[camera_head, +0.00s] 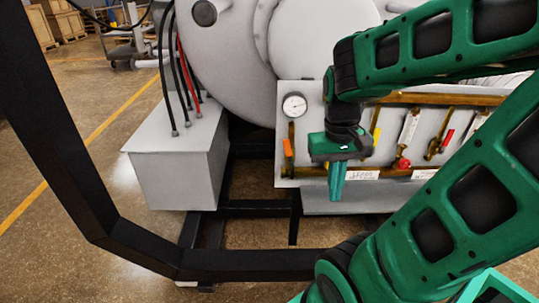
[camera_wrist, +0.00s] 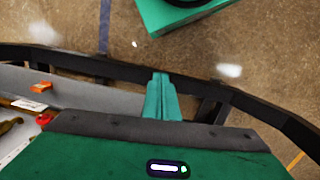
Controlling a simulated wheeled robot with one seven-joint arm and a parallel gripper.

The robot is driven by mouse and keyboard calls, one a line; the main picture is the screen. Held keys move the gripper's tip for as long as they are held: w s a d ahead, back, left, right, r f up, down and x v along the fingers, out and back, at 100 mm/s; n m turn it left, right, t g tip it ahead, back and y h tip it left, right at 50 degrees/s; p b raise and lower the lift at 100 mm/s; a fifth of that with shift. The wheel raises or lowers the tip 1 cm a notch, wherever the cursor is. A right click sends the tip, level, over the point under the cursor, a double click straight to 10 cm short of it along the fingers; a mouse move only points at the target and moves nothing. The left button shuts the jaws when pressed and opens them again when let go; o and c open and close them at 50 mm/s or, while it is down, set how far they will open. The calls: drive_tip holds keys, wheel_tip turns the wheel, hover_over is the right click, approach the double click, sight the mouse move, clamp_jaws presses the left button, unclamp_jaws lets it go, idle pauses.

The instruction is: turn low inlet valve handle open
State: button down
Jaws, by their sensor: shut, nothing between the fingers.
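A light valve panel (camera_head: 310,165) on the furnace front carries several valve handles: an orange one (camera_head: 288,148) at the left, a yellow one (camera_head: 376,137), a white one (camera_head: 408,128), a red knob (camera_head: 404,163) and a red handle (camera_head: 447,138). I cannot tell which is the low inlet; the label print is unreadable. My gripper (camera_head: 338,195) points down in front of the panel, right of the orange handle and apart from it. Its green fingers are together and empty. In the wrist view the fingers (camera_wrist: 160,98) show shut, with an orange part (camera_wrist: 41,87) off left.
A round gauge (camera_head: 294,105) sits at the panel's upper left. A grey box (camera_head: 178,160) with cables stands left of it. A black frame bar (camera_head: 235,264) crosses the foreground. The furnace's round body (camera_head: 235,60) rises behind. Open floor (camera_head: 75,95) lies left.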

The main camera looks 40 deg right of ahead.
drive_tip(key=w+d+f+n+g+h, duration=0.1)
drive_tip(key=w+f+n+g+h, duration=0.1)
drive_tip(key=w+f+h, duration=0.4)
drive_tip(key=w+f+n+g+h, duration=0.2)
drive_tip(key=w+f+h, duration=0.15)
drive_tip(key=w, duration=0.55)
drive_tip(key=w+a+r+n+t+h, duration=0.2)
drive_tip(key=w+a+n+t+h, duration=0.5)
drive_tip(key=w+a+t+h, duration=0.45)
drive_tip(key=g+y, duration=0.2)
approach(289, 153)
drive_tip(key=w+d+r, duration=0.2)
drive_tip(key=w+d, duration=0.2)
drive_tip(key=w, duration=0.1)
drive_tip(key=shift+s+d+r, duration=0.25)
drive_tip(key=shift+s+r, duration=0.05)
drive_tip(key=shift+s, duration=0.25)
